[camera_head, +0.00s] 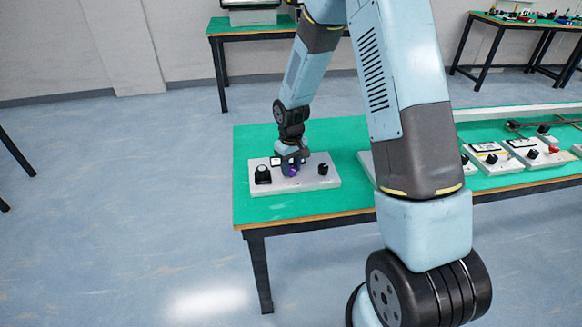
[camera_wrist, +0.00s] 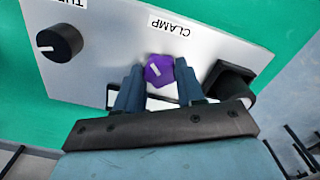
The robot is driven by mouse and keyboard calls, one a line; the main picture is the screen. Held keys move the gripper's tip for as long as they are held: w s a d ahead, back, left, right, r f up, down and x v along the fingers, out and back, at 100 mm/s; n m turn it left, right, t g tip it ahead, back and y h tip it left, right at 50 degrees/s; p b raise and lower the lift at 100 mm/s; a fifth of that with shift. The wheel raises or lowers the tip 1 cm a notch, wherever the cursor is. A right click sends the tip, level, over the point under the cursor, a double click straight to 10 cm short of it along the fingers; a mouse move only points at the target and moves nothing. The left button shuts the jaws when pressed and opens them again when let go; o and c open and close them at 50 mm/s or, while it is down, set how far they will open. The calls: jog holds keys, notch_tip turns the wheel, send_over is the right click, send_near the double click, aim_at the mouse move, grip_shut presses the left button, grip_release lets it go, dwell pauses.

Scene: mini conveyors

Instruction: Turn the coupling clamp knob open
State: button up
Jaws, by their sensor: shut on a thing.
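The clamp knob is a purple faceted knob (camera_wrist: 158,71) with a white pointer mark, below the label "CLAMP" in the wrist view. It sits on a light grey panel (camera_head: 325,184) on the green table. My gripper (camera_wrist: 159,82) is shut on the purple knob, with one blue finger on each side of it. In the head view my gripper (camera_head: 291,170) stands over the panel from above, and only a bit of purple shows beneath it. The pointer mark slants in the wrist view. The lower part of the knob is partly hidden by the fingers.
A black round knob (camera_wrist: 59,43) is on the same panel, left in the wrist view. A black bracket-like part (camera_wrist: 230,81) stands close to the right finger. More panels with black knobs (camera_head: 491,158) lie on the green table (camera_head: 262,214) at right.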

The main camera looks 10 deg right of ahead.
aim_at(291, 169)
dwell(0.4)
jog(key=o, duration=1)
jog(key=shift+o, duration=0.2)
jog(key=shift+r, duration=0.1)
notch_tip(291, 169, up, 14)
jog(key=shift+f, duration=0.25)
